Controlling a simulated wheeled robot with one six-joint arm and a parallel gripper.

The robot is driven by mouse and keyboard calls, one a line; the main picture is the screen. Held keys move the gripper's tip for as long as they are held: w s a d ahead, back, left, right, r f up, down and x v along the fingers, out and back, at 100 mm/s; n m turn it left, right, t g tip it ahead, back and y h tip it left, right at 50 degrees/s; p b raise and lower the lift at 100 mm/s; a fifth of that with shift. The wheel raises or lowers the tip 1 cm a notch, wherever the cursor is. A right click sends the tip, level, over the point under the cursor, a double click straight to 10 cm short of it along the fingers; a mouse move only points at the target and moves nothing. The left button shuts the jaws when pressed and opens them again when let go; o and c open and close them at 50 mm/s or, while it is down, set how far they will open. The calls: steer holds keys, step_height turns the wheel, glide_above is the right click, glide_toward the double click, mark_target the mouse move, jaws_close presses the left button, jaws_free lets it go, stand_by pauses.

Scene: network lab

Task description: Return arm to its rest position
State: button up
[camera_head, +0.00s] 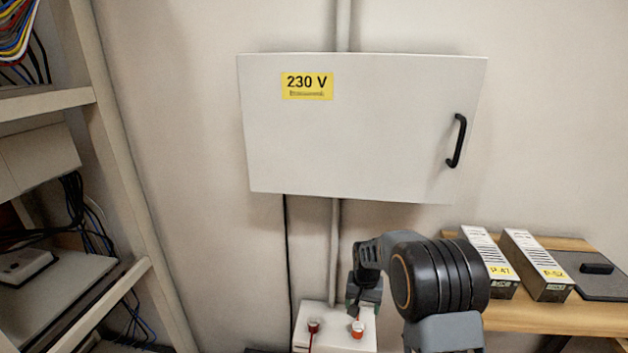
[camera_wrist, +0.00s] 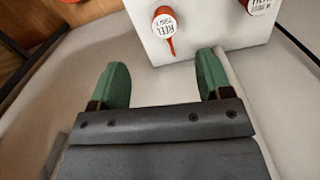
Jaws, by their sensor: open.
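My gripper (camera_wrist: 158,82) shows in the wrist view with its two green fingers spread and nothing between them. It faces the lower edge of a white box (camera_wrist: 203,42) that carries red and white round parts, one of them with a label (camera_wrist: 164,25). In the head view my dark arm reaches in from the lower right, bent over the white box (camera_head: 335,342). The gripper's fingertips are hard to make out there. The box has two red-and-white round parts on it, a left one (camera_head: 314,326) and a right one (camera_head: 357,330).
A closed wall cabinet (camera_head: 365,140) marked 230 V hangs above the arm. A wooden bench (camera_head: 590,318) at right holds two labelled units (camera_head: 489,262) (camera_head: 537,264) and a dark mat (camera_head: 612,285). A rack (camera_head: 110,150) with cables stands at left. Bare wall lies between.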

steer(key=s+r+n+t+p, duration=0.2)
steer(key=s+r+p, duration=0.3)
steer(key=s+r, duration=0.6)
steer(key=s+r+n+t+p, duration=0.1)
steer(key=s+r+p, duration=0.4)
steer(key=s+r, duration=0.5)
step_height(320, 180, up, 5)
steer(key=shift+s+a+r+n+t, duration=0.15)
steer(key=shift+s+r+n+t, duration=0.05)
steer(key=shift+s+n+t, duration=0.25)
